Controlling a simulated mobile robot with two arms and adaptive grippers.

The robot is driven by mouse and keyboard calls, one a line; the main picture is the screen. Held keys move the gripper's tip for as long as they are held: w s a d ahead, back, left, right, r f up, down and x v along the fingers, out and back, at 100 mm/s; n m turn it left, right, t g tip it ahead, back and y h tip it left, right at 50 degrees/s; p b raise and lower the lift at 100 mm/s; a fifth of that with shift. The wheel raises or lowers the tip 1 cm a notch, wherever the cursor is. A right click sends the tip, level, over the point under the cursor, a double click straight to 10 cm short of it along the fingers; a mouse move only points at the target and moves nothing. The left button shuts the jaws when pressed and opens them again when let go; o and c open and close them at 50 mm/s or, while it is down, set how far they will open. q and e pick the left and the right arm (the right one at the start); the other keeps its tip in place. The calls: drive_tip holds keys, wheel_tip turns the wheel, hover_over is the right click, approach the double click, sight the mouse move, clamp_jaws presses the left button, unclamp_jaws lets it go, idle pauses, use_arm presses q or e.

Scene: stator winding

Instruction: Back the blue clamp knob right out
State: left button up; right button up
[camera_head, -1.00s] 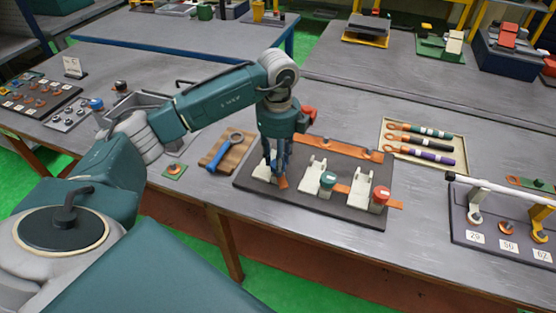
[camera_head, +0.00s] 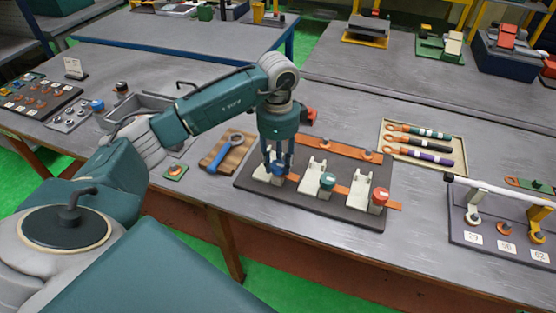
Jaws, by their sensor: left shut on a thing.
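The blue clamp knob (camera_head: 278,169) is between the fingers of my left gripper (camera_head: 278,168), at the leftmost white clamp (camera_head: 261,174) on the dark board. The gripper points straight down and is shut on the knob. The fingers partly cover the knob and clamp, so I cannot tell whether the knob is still threaded in. A green knob (camera_head: 328,180) sits on the middle clamp (camera_head: 311,174), and a red knob (camera_head: 380,195) on the right clamp (camera_head: 361,186). My right gripper is not in view.
The dark board (camera_head: 300,203) also bears a copper strip (camera_head: 335,147) behind the clamps. A tray (camera_head: 421,173) of striped-handled tools and a hook rack (camera_head: 460,229) stand to the right. Bare table lies between.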

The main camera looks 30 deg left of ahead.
sight(278, 164)
use_arm(q)
drive_tip(key=shift+s+d+f+n, duration=0.1)
drive_tip(key=shift+s+f+n, duration=0.2)
drive_tip(key=shift+n, duration=0.2)
drive_tip(key=o, duration=1.2)
drive_tip(key=shift+w, duration=0.25)
drive_tip(key=shift+r, duration=0.2)
wheel_tip(278, 164, up, 12)
drive_tip(key=shift+f, duration=0.15)
